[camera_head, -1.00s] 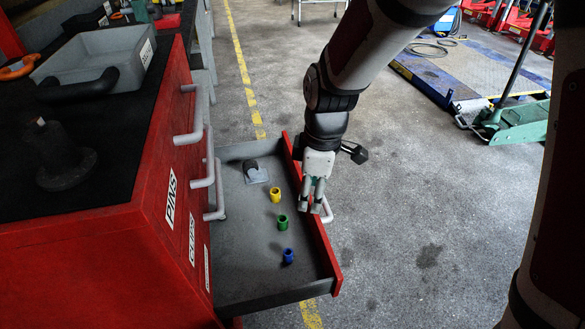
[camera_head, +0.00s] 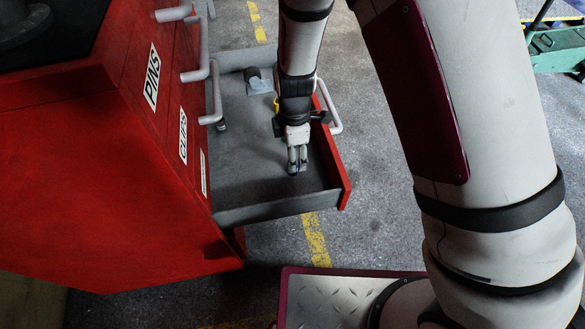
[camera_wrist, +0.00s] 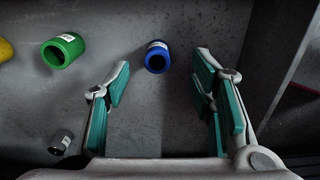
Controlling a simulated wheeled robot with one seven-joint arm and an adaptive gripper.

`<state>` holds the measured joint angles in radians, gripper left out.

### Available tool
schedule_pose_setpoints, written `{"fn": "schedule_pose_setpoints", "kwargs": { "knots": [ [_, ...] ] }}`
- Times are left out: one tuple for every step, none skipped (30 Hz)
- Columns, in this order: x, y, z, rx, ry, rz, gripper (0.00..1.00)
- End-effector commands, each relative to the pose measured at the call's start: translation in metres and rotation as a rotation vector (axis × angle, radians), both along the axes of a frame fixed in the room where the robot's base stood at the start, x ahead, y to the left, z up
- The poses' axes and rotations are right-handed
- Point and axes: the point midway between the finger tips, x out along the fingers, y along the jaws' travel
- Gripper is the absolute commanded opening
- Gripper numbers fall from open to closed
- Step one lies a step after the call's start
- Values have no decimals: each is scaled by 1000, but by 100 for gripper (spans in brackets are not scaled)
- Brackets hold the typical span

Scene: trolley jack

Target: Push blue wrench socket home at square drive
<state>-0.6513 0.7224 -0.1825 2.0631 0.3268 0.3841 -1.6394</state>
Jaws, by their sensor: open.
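The blue wrench socket (camera_wrist: 157,57) lies on the grey drawer floor in the wrist view. Its open end faces my gripper (camera_wrist: 162,75), whose two teal-padded fingers are spread apart and empty. The socket is just beyond the fingertips, between their lines, nearer the left finger; I cannot tell the height gap. In the head view my gripper (camera_head: 297,168) points down inside the open drawer and hides most of the blue socket. The square drive is not clearly identifiable; a grey fitting on a plate (camera_head: 257,82) stands at the drawer's far end.
A green socket (camera_wrist: 63,51) and part of a yellow socket (camera_wrist: 5,50) lie left of the blue one. A small grey cylinder (camera_wrist: 60,142) is at lower left. The drawer's front wall (camera_head: 333,160) is close on the right. The red cabinet (camera_head: 110,170) stands left.

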Motion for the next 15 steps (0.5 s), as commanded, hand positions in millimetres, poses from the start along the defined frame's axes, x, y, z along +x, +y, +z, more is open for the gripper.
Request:
{"fn": "schedule_pose_setpoints", "kwargs": {
  "knots": [
    [0, 0, -3, 0, -1, 0, 50],
    [0, 0, -4, 0, -1, 0, 50],
    [0, 0, -6, 0, -1, 0, 50],
    [1, 1, -8, 0, -1, 0, 50],
    [1, 1, -11, 0, -1, 0, 50],
    [1, 2, -16, 0, -1, 0, 50],
    [1, 2, -21, 0, -1, 1, 50],
    [1, 3, -25, -1, -1, 2, 50],
    [1, 4, -31, -1, 0, 0, 50],
    [2, 4, -35, -1, -1, 1, 50],
    [2, 4, -39, -1, -1, 0, 50],
    [2, 4, -44, -1, 0, -1, 50],
    [2, 4, -48, -1, 0, 0, 50],
    [2, 4, -51, -1, 1, 0, 50],
    [2, 4, -54, 0, 0, -1, 50]
  ]
}}
